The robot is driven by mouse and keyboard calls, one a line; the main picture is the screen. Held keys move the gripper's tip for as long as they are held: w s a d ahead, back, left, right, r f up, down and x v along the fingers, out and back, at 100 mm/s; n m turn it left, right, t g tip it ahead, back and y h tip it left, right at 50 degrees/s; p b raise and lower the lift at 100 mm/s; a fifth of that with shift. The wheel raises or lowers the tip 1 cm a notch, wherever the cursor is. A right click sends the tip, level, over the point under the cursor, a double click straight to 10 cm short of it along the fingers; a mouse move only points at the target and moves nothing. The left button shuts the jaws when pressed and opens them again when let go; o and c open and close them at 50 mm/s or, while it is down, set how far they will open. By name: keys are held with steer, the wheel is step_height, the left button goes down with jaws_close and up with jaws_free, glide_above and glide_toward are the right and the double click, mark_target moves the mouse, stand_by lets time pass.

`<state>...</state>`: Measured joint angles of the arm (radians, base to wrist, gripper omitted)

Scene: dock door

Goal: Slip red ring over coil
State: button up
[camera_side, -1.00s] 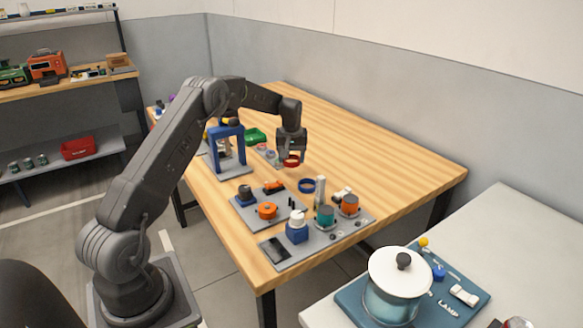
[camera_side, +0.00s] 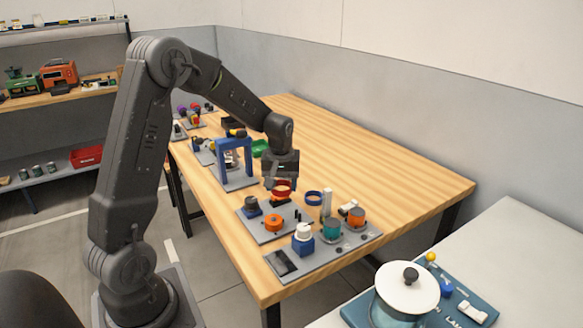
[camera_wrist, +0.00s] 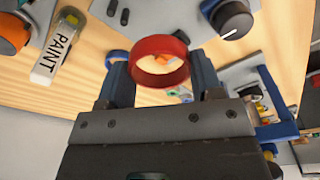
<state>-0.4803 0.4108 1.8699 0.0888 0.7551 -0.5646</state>
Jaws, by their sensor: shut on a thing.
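The red ring (camera_side: 281,185) is held in my gripper (camera_side: 281,181), above the near part of the wooden table. In the wrist view the red ring (camera_wrist: 160,79) sits between the two fingers of my gripper (camera_wrist: 161,68), its opening visible. My gripper is shut on it. No part is clearly recognizable as the coil. A teal cylinder (camera_side: 330,231) and an orange cylinder (camera_side: 357,218) stand upright on a grey board, to the right of the ring and apart from it.
A blue ring (camera_side: 314,198) lies on the table beside a white paint tube (camera_side: 326,204). A grey board with an orange disc (camera_side: 274,225) and a blue-based knob (camera_side: 252,206) is below my gripper. A blue frame (camera_side: 235,158) stands to the left. The table's right side is clear.

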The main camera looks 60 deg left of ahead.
glide_above(273, 218)
steer(key=shift+f, duration=3.95)
steer(key=shift+f, duration=0.1)
steer(key=o, duration=1.2)
steer(key=shift+c, duration=0.2)
steer(key=shift+r, duration=4)
steer(key=shift+d+r, duration=0.1)
